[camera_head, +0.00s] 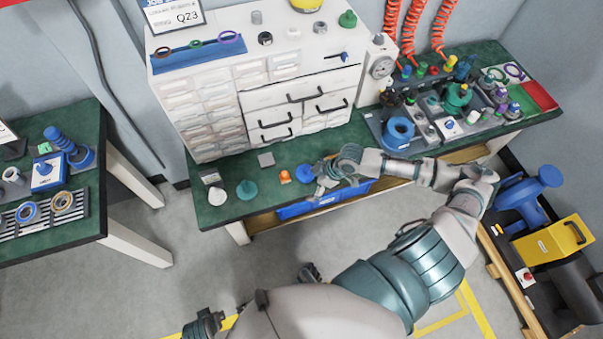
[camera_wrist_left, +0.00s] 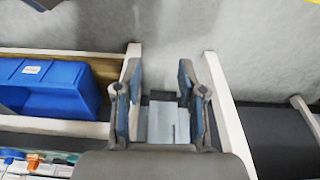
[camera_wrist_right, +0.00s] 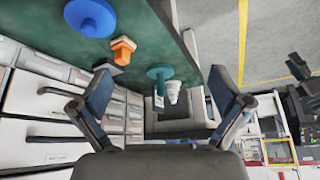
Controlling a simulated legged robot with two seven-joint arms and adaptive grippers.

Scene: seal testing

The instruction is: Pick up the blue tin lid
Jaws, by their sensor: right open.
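The blue tin lid (camera_head: 305,173) appears as a round blue piece on the green bench top, in front of the white drawer cabinet. In the right wrist view the blue round piece (camera_wrist_right: 90,17) lies at the top left, outside the span of the fingers. My right gripper (camera_head: 322,180) is just to the right of it in the head view, above the bench's front edge. The right wrist view shows its fingers (camera_wrist_right: 162,82) wide apart with nothing held. My left gripper (camera_wrist_left: 158,78) is open and empty in the left wrist view, away from the lid.
An orange piece (camera_head: 285,177), a green knobbed piece (camera_head: 247,189) and a white piece (camera_head: 217,196) stand left of the lid. A blue bin (camera_head: 300,209) sits under the bench edge. The drawer cabinet (camera_head: 220,75) rises behind. A fixture with a blue ring (camera_head: 399,132) is at right.

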